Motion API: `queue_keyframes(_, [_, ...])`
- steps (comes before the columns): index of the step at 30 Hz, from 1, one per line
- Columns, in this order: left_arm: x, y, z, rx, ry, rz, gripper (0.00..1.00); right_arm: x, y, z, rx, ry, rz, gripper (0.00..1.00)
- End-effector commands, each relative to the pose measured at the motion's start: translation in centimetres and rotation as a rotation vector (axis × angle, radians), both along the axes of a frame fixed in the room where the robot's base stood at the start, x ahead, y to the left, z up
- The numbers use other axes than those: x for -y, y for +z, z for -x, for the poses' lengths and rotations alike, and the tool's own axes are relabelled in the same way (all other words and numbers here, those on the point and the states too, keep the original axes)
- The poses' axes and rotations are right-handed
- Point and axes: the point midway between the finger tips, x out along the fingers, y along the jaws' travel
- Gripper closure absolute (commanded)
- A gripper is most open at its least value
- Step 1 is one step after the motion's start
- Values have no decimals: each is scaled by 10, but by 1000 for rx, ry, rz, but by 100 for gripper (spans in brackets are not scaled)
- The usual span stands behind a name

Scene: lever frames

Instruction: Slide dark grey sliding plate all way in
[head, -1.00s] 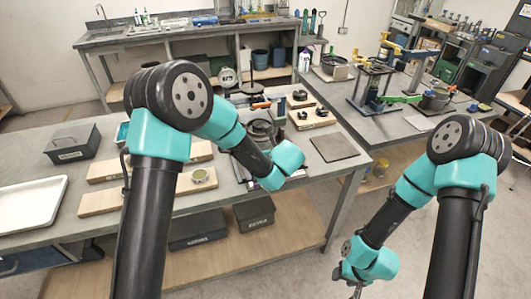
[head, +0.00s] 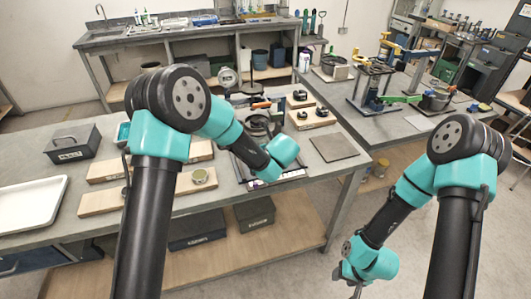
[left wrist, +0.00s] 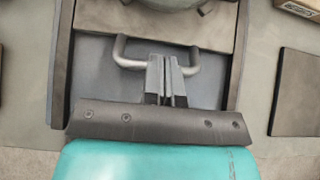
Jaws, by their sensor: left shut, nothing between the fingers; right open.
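The sliding plate (left wrist: 95,16) shows in the left wrist view as a grey-brown slab between two dark rails (left wrist: 61,70). A metal U-shaped handle (left wrist: 128,63) sticks out from its near edge. My left gripper (left wrist: 167,60) is shut and empty, its fingertips over the middle of the handle's bar; I cannot tell if they touch it. My right gripper (head: 357,290) is open at the bottom edge, away from the bench and partly cut off.
A round dark object (left wrist: 178,3) sits on the plate. A flat grey sheet (head: 334,148) lies right of the slide unit. Boards with small parts (head: 312,119) stand behind it. A grey box (head: 72,143) and white tray (head: 30,204) stand to the left.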

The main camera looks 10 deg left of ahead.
Motion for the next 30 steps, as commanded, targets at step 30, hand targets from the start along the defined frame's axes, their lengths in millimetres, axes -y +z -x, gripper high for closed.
queue_keyframes(30, [-14,0,-33,0,1,0,100,0,0,0,0,0,0,51])
